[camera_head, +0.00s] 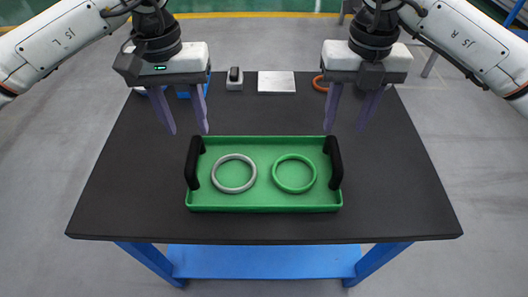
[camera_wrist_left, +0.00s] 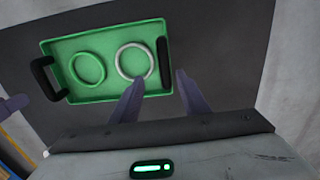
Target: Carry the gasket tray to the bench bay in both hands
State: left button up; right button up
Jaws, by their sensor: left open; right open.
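The green gasket tray (camera_head: 264,202) lies flat near the front middle of the dark table, with a black handle at each end. A grey ring (camera_head: 217,181) and a green ring (camera_head: 276,181) lie side by side in it. My left gripper (camera_head: 189,133) is open and empty, above and behind the left handle (camera_head: 193,163). My right gripper (camera_head: 344,132) is open and empty, above and behind the right handle (camera_head: 334,160). In the left wrist view, the tray (camera_wrist_left: 105,97) shows beyond the open fingers (camera_wrist_left: 157,87), with the near handle (camera_wrist_left: 163,62) roughly between them.
The dark table (camera_head: 400,205) has free room left and right of the tray. At its back are a small grey device (camera_head: 235,79), a silver plate (camera_head: 276,82), an orange ring (camera_head: 320,84) and a blue item (camera_head: 184,92) partly behind my left gripper. A blue shelf (camera_head: 262,261) is below.

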aim_at(192, 150)
pick_arm(q)
jog(key=shift+w+a+r, duration=0.1)
jog(key=shift+a+r, duration=0.15)
jog(key=shift+a, duration=0.15)
pick_arm(e)
jog(key=shift+s, duration=0.1)
pick_arm(q)
jog(key=shift+f, duration=0.15)
pick_arm(e)
jog(key=shift+f, duration=0.1)
pick_arm(q)
notch_tip(192, 150, down, 10)
jog(key=shift+f, duration=0.1)
pick_arm(e)
notch_tip(192, 150, down, 10)
pick_arm(q)
grip_shut()
pick_arm(e)
grip_shut()
pick_arm(q)
jog(key=shift+w+r, duration=0.1)
jog(key=shift+r, duration=0.1)
pick_arm(e)
jog(key=shift+d, duration=0.1)
dwell(0.4)
